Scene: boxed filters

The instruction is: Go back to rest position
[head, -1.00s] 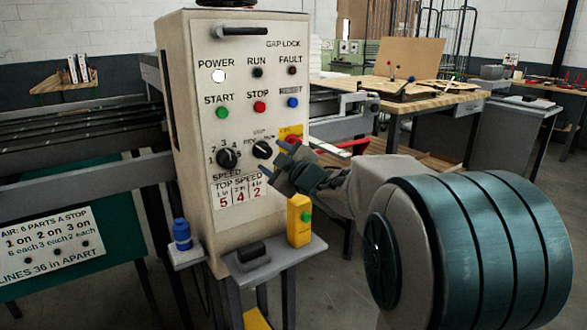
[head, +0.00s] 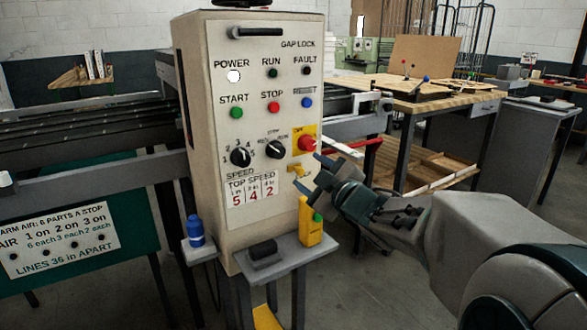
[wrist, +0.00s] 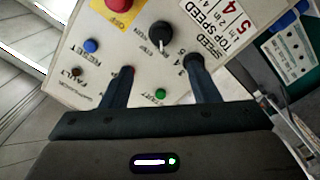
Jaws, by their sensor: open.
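My gripper (head: 306,173) is open and empty, in front of the lower right part of the control panel (head: 221,137) in the head view. Its two fingers point toward the panel face, just below the red emergency knob (head: 306,143) on its yellow plate. In the wrist view my gripper (wrist: 160,75) shows both fingers spread, with the panel (wrist: 115,45) beyond them. A black selector knob (wrist: 160,35) and a green button (wrist: 160,95) appear between the fingers. I cannot tell whether a fingertip touches the panel.
A small shelf (head: 285,255) below the panel holds a yellow device (head: 310,225) and a black block (head: 263,251). A blue bottle (head: 196,232) stands to the left. A wooden workbench (head: 435,98) is behind. Bare floor lies between.

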